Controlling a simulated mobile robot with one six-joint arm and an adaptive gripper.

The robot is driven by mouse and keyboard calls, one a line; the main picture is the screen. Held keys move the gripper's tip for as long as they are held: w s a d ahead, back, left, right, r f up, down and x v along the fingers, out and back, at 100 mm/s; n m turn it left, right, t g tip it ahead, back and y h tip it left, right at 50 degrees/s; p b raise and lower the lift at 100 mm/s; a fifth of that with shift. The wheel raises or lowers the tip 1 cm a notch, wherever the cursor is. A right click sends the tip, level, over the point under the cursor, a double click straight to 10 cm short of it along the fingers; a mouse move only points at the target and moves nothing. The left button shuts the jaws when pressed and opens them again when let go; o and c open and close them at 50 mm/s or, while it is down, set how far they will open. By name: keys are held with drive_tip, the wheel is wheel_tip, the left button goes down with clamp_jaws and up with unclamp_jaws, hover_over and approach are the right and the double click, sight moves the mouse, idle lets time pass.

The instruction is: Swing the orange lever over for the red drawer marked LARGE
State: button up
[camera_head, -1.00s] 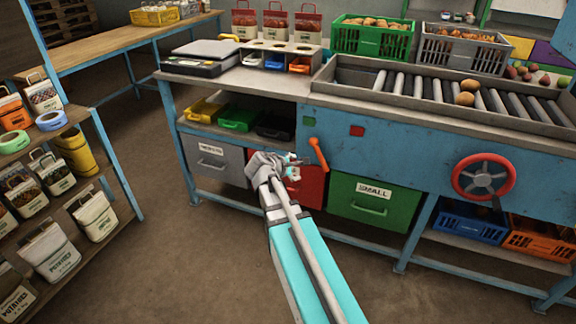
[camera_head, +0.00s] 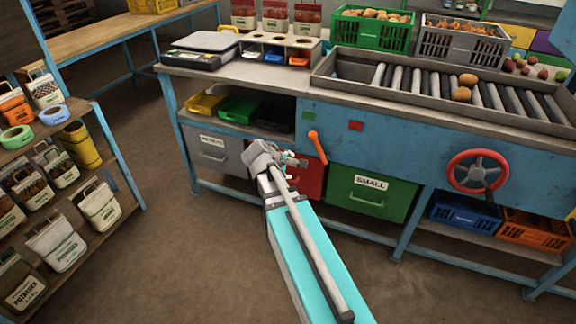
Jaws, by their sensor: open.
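The orange lever (camera_head: 318,147) is on the blue front panel of the sorting bench. It slants from upper left to lower right. The red drawer (camera_head: 312,182) sits below it, between a grey and a green drawer. My arm and gripper hide much of its front, and I cannot see its label. My gripper (camera_head: 292,160) is open and empty, just left of the lever's lower part in the picture. I cannot tell whether it touches the lever.
A green drawer (camera_head: 369,194) marked SMALL is on the right, a grey drawer (camera_head: 217,151) on the left. A red handwheel (camera_head: 478,171) sticks out farther right. A shelf of sacks (camera_head: 60,243) stands at the left. The floor between is clear.

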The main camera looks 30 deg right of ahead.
idle(0.3)
drive_tip(key=s+a+f+m+g+y, duration=0.2)
drive_tip(key=s+a+f+m+y, duration=0.25)
drive_tip(key=a, duration=0.45)
drive_tip(key=s+a+f+m+g+y, duration=0.1)
drive_tip(key=s+a+m+g+y, duration=0.1)
drive_tip(key=s+a+m+y, duration=0.45)
wheel_tip(320, 180, up, 18)
drive_tip(key=s+a+n+h+p, duration=0.1)
drive_tip(key=a+h+p, duration=0.1)
drive_tip(key=p, duration=1.6)
drive_tip(key=shift+n, duration=0.3)
drive_tip(key=shift+o, duration=0.2)
drive_tip(key=shift+f, duration=0.15)
